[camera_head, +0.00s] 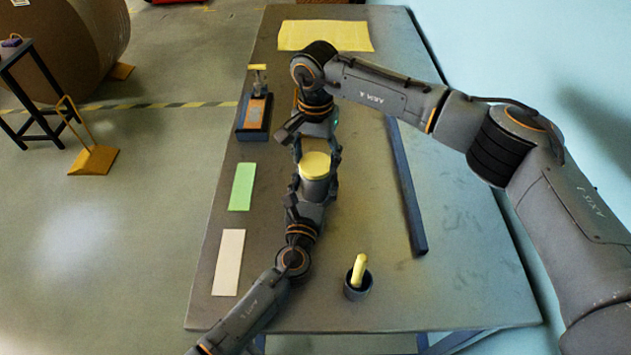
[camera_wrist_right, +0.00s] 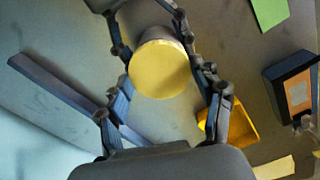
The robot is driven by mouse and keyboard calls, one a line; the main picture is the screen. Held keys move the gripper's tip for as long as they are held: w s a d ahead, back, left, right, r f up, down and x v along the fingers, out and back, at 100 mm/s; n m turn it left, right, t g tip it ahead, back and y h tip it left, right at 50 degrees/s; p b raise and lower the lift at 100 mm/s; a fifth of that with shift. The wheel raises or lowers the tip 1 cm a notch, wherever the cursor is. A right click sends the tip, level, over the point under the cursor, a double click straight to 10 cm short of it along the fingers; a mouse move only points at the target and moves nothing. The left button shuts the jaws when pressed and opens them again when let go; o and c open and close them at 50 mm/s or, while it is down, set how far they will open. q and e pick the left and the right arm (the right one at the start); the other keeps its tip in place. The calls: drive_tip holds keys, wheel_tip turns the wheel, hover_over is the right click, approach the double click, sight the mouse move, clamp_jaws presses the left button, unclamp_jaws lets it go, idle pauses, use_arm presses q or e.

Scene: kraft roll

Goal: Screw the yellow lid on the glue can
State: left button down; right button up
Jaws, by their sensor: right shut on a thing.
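The yellow lid (camera_head: 315,162) is on top of the grey glue can (camera_head: 318,188) near the middle of the table, and looks level. It also shows as a yellow disc in the right wrist view (camera_wrist_right: 160,70). My right gripper (camera_head: 316,152) comes from the far side, with its fingers shut on the lid's sides. My left gripper (camera_head: 313,193) comes from the near side, with its fingers around the can's body, apparently closed on it. The can's lower part is hidden by the left gripper. Whether the lid's thread is engaged cannot be seen.
A dark box with an orange top (camera_head: 255,113) stands at the left edge. A green sheet (camera_head: 242,187) and a pale sheet (camera_head: 229,262) lie left. A long dark bar (camera_head: 408,190) lies right. A dark cup (camera_head: 357,287) holding a yellow item stands near the front.

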drive_tip(key=m, duration=1.5)
drive_tip(key=shift+m, duration=0.4)
drive_tip(key=m, duration=0.4)
drive_tip(key=shift+f+m, duration=0.1)
drive_tip(key=shift+m, duration=0.2)
drive_tip(key=m, duration=0.8)
drive_tip(key=shift+m, duration=0.3)
drive_tip(key=m, duration=0.4)
drive_tip(key=o, duration=1.4)
drive_tip(key=shift+c, duration=0.2)
